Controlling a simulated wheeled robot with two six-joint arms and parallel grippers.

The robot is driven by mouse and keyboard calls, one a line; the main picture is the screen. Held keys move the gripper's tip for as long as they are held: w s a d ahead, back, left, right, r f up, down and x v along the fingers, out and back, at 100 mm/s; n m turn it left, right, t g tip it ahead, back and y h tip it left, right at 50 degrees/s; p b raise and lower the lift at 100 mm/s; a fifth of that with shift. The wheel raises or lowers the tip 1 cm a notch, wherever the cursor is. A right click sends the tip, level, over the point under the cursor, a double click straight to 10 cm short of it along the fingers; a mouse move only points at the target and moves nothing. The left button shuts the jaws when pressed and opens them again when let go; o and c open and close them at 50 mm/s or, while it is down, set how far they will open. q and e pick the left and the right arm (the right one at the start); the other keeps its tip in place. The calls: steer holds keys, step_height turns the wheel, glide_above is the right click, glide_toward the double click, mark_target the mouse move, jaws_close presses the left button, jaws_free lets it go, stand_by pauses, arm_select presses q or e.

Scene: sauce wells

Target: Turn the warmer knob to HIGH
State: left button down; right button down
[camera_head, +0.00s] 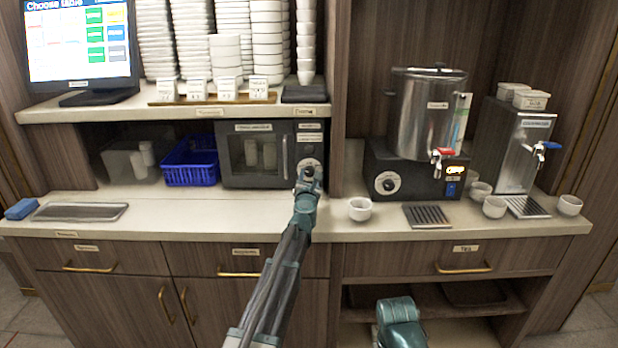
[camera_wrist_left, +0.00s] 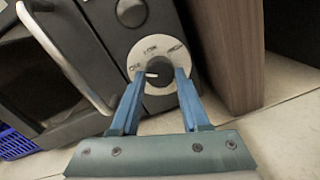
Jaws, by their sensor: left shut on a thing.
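The warmer (camera_head: 255,155) is a dark box with a glass door and a bar handle, in the niche under the shelf. Its knob (camera_wrist_left: 160,74) is black on a round pale dial (camera_wrist_left: 148,50) with small printed labels. The knob's white mark points left in the left wrist view, towards the leftmost label; the print is too small to read surely. My left gripper (camera_wrist_left: 157,84) is shut on the knob, one blue finger on each side. In the head view my left gripper (camera_head: 307,182) covers part of the dial.
A wooden post (camera_wrist_left: 228,50) stands close to the right of the warmer. A blue basket (camera_head: 190,165) is to its left. A white cup (camera_head: 360,209) and an urn (camera_head: 425,115) stand to the right. The counter (camera_head: 190,213) before the warmer is clear.

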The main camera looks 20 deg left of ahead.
arm_select(q)
steer(key=shift+m, duration=0.3)
steer(key=m, duration=0.4)
steer(key=shift+r+m+p, duration=0.1)
steer(key=shift+m+p, duration=0.3)
steer(key=m, duration=0.6)
steer(key=shift+r+g+p, duration=0.1)
steer(key=shift+g+p, duration=0.25)
steer(key=shift+g, duration=0.05)
steer(key=m, duration=0.6)
steer(key=shift+y, duration=0.4)
steer(key=m, duration=0.5)
steer(key=shift+d+r+y, duration=0.1)
steer(key=shift+y, duration=0.2)
steer(key=shift+m, duration=0.4)
steer(key=shift+c, duration=1.9)
jaws_free()
steer(key=shift+s, duration=0.1)
